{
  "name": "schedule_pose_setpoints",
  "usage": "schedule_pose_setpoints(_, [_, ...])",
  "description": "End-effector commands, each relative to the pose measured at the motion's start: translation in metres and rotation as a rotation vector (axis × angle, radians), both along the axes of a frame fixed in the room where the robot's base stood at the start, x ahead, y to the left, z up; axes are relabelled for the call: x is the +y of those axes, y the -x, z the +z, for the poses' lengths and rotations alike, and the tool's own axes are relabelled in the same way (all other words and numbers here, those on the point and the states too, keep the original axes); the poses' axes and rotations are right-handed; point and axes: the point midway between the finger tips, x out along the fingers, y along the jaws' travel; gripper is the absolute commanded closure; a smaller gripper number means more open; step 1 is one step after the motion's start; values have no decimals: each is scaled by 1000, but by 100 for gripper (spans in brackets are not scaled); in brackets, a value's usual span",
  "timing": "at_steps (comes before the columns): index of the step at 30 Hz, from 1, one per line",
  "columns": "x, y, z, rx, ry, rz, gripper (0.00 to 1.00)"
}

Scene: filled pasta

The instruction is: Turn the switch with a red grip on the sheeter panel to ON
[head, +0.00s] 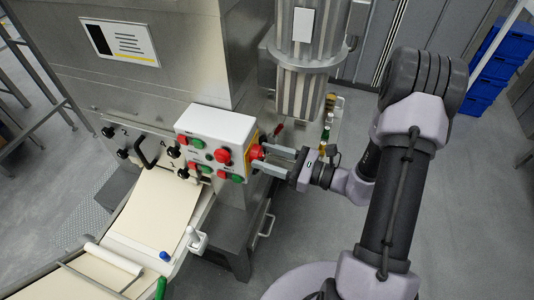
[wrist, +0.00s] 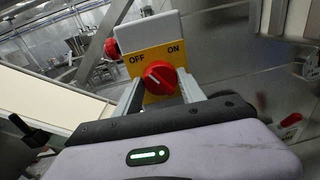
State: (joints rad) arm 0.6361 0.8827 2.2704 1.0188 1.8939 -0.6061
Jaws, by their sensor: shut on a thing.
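The red grip of the switch (wrist: 160,77) sits on a yellow plate (wrist: 150,56) lettered OFF at left and ON at right. A pale mark shows on the left part of the grip, nearer the OFF side. The plate is on the right side face of the white panel box (head: 216,124). In the head view the red grip (head: 256,152) is at the fingertips of my gripper (head: 262,158). In the wrist view my gripper (wrist: 160,88) has one finger on each side of the grip and is shut on it.
The box front carries red and green buttons and a red mushroom button (head: 222,156). Black knobs and a black handle (head: 146,154) are on the steel machine to the left. A red-tagged part (wrist: 291,120) shows at right.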

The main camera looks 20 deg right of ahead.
Motion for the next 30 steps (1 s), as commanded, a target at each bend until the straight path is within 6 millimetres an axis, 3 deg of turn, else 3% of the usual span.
schedule_pose_setpoints(30, [-2,-2,3,774,-563,1,94])
